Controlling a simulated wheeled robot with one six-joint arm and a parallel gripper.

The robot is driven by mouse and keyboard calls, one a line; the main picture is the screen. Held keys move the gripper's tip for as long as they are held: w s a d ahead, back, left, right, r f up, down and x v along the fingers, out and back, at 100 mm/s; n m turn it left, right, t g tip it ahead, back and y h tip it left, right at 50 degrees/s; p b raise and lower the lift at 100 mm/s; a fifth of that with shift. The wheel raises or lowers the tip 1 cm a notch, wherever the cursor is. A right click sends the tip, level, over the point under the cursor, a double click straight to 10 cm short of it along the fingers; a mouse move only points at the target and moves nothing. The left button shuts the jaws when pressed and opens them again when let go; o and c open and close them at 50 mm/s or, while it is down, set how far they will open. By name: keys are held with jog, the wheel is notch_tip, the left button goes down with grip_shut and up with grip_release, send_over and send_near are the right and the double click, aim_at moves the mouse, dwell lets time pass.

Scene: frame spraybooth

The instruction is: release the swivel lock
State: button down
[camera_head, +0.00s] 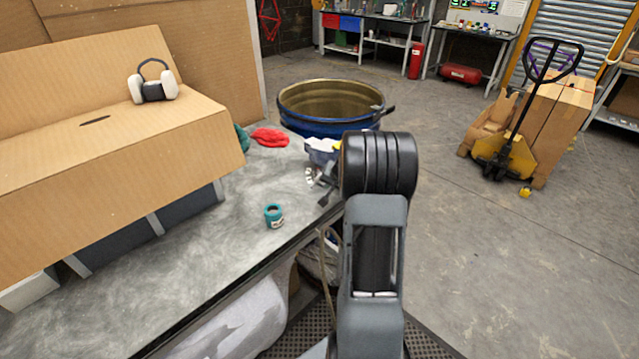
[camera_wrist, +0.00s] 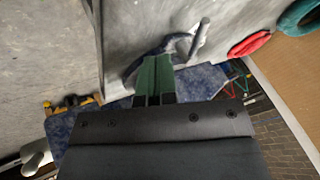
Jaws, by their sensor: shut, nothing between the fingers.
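My gripper (camera_wrist: 155,62) is shut, its two green fingers together with nothing between them. In the wrist view its tips are at a dark curved fitting with a grey peg-like lever (camera_wrist: 200,38) just to their right, which looks like the swivel lock. The fingertips are apart from the peg; whether they touch the curved part I cannot tell. A mottled blue body (camera_wrist: 205,82) lies behind the fingers. In the head view a blue-grey fixture (camera_head: 320,152) at the bench edge is partly hidden by my arm, and the lock cannot be made out there.
The grey bench (camera_head: 215,255) carries a teal can (camera_head: 274,216), a red cloth (camera_head: 270,137) and a large cardboard box (camera_head: 110,170) with ear defenders (camera_head: 153,82). A blue drum (camera_head: 330,103) stands beyond the bench. The floor to the right is open up to a pallet truck (camera_head: 515,150).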

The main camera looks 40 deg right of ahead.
aim_at(320, 183)
jog(key=shift+w+a+f+p, duration=0.2)
jog(key=shift+w+a+p, duration=0.15)
jog(key=shift+w, duration=0.25)
jog(key=shift+w+a+f+p, duration=0.25)
jog(key=shift+w+a, duration=0.15)
jog(key=shift+w, duration=0.25)
jog(key=shift+w+a+f+p, duration=0.2)
jog(key=shift+w+a+p, duration=0.15)
jog(key=shift+w, duration=0.25)
jog(key=shift+d+f, duration=0.1)
jog(key=shift+d, duration=0.05)
